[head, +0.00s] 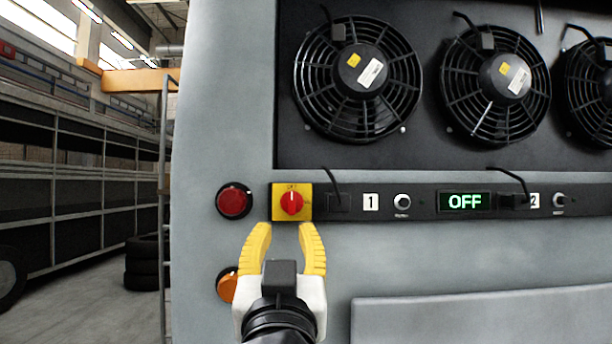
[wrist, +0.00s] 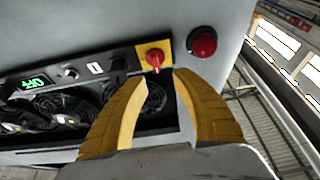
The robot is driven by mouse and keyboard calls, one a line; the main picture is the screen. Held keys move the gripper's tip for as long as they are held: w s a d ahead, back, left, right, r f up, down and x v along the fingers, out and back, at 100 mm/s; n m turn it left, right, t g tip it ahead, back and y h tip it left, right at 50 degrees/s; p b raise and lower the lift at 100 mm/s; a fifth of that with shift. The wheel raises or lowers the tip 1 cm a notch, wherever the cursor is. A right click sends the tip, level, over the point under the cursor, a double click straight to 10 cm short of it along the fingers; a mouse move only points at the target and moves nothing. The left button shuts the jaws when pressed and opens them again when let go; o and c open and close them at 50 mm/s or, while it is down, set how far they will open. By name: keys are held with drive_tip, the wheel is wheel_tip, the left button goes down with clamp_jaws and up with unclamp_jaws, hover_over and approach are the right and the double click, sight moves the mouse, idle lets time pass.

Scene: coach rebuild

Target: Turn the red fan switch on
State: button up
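The red fan switch (head: 291,203) is a round red knob on a square yellow plate (head: 278,212), on the left end of the black control strip. Its handle mark looks upright. The knob also shows in the wrist view (wrist: 155,58), just beyond the fingertips. My gripper (head: 284,228) has two yellow fingers spread apart, with nothing between them. The fingertips sit just below the knob in the head view, and the gripper (wrist: 160,78) appears apart from it in the wrist view.
A red round button (head: 234,201) sits left of the yellow plate. An orange button (head: 228,286) lies below it, partly hidden by my gripper. Several black fans (head: 358,78) fill the recess above the strip. A ledge panel (head: 480,318) juts at lower right.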

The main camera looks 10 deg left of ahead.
sight(292, 199)
drive_tip(key=x, duration=0.3)
drive_tip(key=p+x, duration=0.1)
drive_tip(key=x, duration=0.2)
drive_tip(key=d+p+x, duration=0.1)
drive_tip(key=x, duration=0.3)
drive_tip(key=shift+r, duration=0.4)
drive_tip(key=shift+w+a, duration=0.15)
drive_tip(key=shift+w, duration=0.05)
clamp_jaws()
